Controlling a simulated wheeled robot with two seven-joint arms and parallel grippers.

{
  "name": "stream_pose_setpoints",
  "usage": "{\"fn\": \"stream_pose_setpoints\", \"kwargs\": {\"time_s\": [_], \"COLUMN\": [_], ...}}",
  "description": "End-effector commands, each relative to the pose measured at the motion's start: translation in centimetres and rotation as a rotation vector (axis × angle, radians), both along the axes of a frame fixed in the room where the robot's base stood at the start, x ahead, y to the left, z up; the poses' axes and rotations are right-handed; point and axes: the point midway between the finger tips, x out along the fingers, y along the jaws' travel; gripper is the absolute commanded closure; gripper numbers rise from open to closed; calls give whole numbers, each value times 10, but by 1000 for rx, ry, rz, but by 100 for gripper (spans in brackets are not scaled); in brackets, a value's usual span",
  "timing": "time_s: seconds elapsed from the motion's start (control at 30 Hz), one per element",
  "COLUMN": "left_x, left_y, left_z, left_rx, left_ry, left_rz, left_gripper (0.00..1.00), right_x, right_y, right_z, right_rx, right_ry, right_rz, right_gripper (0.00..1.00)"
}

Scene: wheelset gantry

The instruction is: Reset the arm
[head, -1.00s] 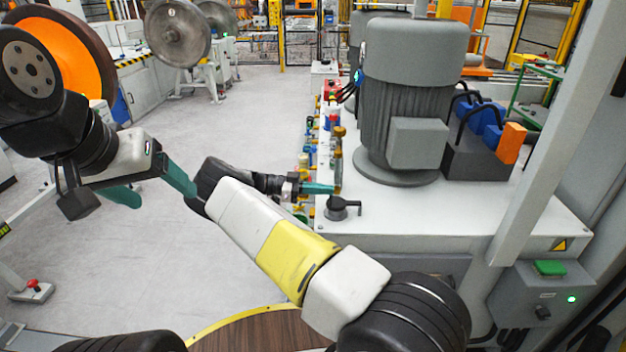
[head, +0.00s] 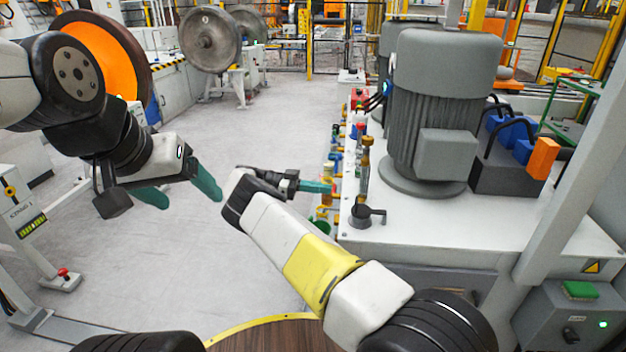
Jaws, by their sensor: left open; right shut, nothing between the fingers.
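My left gripper (head: 180,194) comes in from the left with its two teal fingers spread apart and empty over the grey floor. My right arm reaches up from the bottom right. My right gripper (head: 318,187) points right, its teal fingers together with nothing seen between them. Its tips are close in the picture to the row of valves and fittings (head: 328,185) along the left edge of the machine bench. Whether they touch cannot be told.
A large grey motor (head: 440,105) stands on the white bench (head: 475,225). A slanted post (head: 560,165) and a control box (head: 580,318) are at right. Wheels (head: 210,38) stand at back left. The middle floor (head: 270,120) is clear.

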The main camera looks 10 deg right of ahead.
Motion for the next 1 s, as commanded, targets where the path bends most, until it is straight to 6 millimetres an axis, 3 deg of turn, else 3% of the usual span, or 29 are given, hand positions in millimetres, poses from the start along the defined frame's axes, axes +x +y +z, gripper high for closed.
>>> {"fn": "stream_pose_setpoints", "kwargs": {"time_s": [0.13, 0.27, 0.4, 0.6, 0.83, 1.0], "left_x": [0, 0, 0, 0, 0, 0], "left_y": [0, 0, 0, 0, 0, 0], "left_z": [0, 0, 0, 0, 0, 0], "left_rx": [0, 0, 0, 0, 0, 0], "left_ry": [0, 0, 0, 0, 0, 0], "left_rz": [0, 0, 0, 0, 0, 0], "left_gripper": [25, 25, 25, 25, 25, 25], "right_x": [1, -3, -16, -47, -91, -128], "right_y": [-9, -40, -77, -109, -115, -105], "right_z": [10, 36, 65, 98, 135, 165], "right_rx": [52, 207, 461, 822, 1177, 1363], "right_ry": [22, 96, 200, 319, 403, 434], "right_rz": [-25, -75, -97, -20, 214, 471], "right_gripper": [100, 100, 100, 100, 100, 100]}}
